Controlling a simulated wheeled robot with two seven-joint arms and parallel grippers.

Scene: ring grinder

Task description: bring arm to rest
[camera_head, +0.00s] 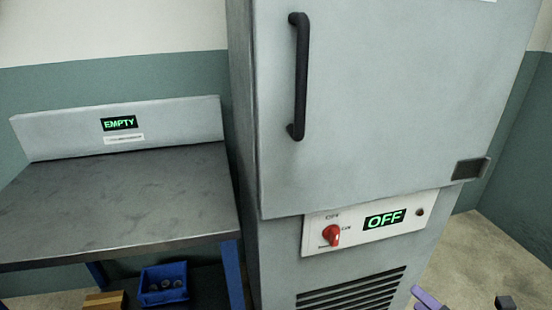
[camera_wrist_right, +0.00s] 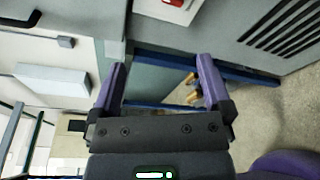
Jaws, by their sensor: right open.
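My right gripper (camera_wrist_right: 160,68) shows in the right wrist view with its two purple fingers spread apart. Nothing is between them. In the head view only a purple part of my right gripper (camera_head: 428,299) shows at the bottom edge, right of the cabinet's lower front. The rest of that arm is cut off by the frame. My left gripper is in neither view.
A tall grey cabinet (camera_head: 390,100) has a black handle (camera_head: 300,76), its door shut. Its panel has a red knob (camera_head: 331,235) and a display (camera_head: 385,219) reading OFF. Left, a metal table (camera_head: 120,200) is bare beneath an EMPTY sign (camera_head: 119,123); a blue bin (camera_head: 164,284) sits below.

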